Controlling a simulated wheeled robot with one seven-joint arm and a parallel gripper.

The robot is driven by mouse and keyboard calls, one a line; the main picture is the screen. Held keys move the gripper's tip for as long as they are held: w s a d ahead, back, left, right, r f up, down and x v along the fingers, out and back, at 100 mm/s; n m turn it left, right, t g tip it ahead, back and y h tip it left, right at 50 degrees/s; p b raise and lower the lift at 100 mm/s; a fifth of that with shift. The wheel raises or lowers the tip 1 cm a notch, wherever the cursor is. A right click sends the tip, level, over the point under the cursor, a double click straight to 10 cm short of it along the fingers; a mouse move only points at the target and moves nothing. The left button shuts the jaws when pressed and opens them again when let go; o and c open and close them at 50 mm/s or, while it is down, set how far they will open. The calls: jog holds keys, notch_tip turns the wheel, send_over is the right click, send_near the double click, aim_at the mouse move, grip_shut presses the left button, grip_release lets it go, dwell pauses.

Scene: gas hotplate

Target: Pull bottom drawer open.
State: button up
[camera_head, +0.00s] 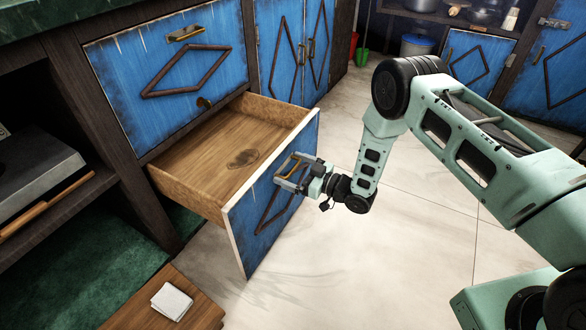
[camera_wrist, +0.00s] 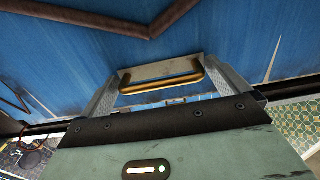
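A brass handle (camera_head: 288,167) is on this front; the handle also shows in the wrist view (camera_wrist: 160,82). My gripper (camera_head: 291,175) is at the handle, with one grey finger at each end of it. The fingers appear to touch the handle's ends, so the gripper looks shut on it lengthwise. My gripper also shows in the wrist view (camera_wrist: 162,90); its fingertips lie close to the drawer front.
A closed upper drawer (camera_head: 170,75) is above the open one. A small wooden table (camera_head: 200,312) with a white cloth (camera_head: 171,301) stands at the lower left. The pale tiled floor (camera_head: 370,270) right of the drawer is clear. Tall blue doors (camera_head: 283,50) stand behind.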

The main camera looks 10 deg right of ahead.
jog(key=p+v, duration=0.5)
jog(key=v, duration=1.2)
jog(key=shift+s+d, duration=0.2)
